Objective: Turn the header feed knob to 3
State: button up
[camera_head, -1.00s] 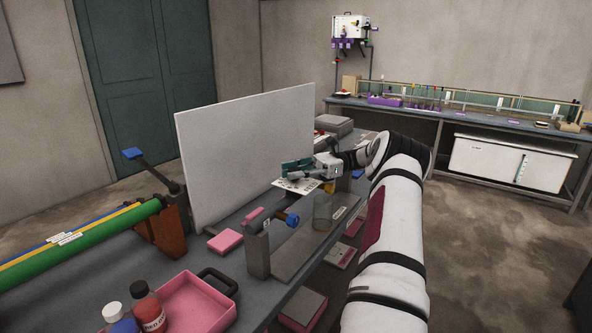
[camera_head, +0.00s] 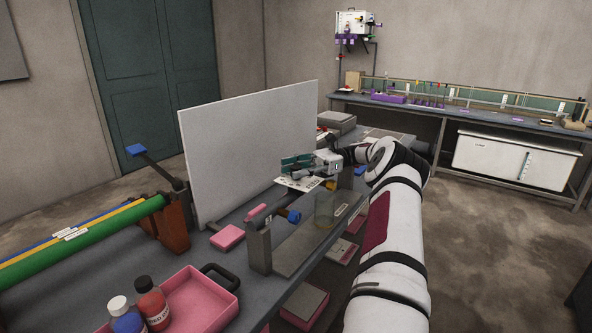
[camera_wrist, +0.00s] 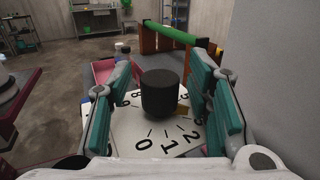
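The header feed knob (camera_wrist: 160,94) is a dark, upright cylinder in the wrist view. It rises from a white dial plate (camera_wrist: 152,130) with black numbers and tick marks; 0, 1 and 2 are plain to read, and others are partly hidden. My gripper (camera_wrist: 160,88) is open, with one teal-padded finger on each side of the knob and a gap showing on both sides. In the head view my gripper (camera_head: 297,164) is over the dial plate (camera_head: 299,184), and the knob cannot be made out there.
A tall white panel (camera_head: 250,150) stands on the bench just left of my gripper. A clear jar (camera_head: 325,209) and a metal stand (camera_head: 260,247) are nearer. A pink tray (camera_head: 205,300) and bottles (camera_head: 152,303) sit at the front. The floor on the right is clear.

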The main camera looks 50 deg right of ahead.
aim_at(296, 167)
notch_tip(296, 167, up, 10)
dwell(0.7)
dwell(0.4)
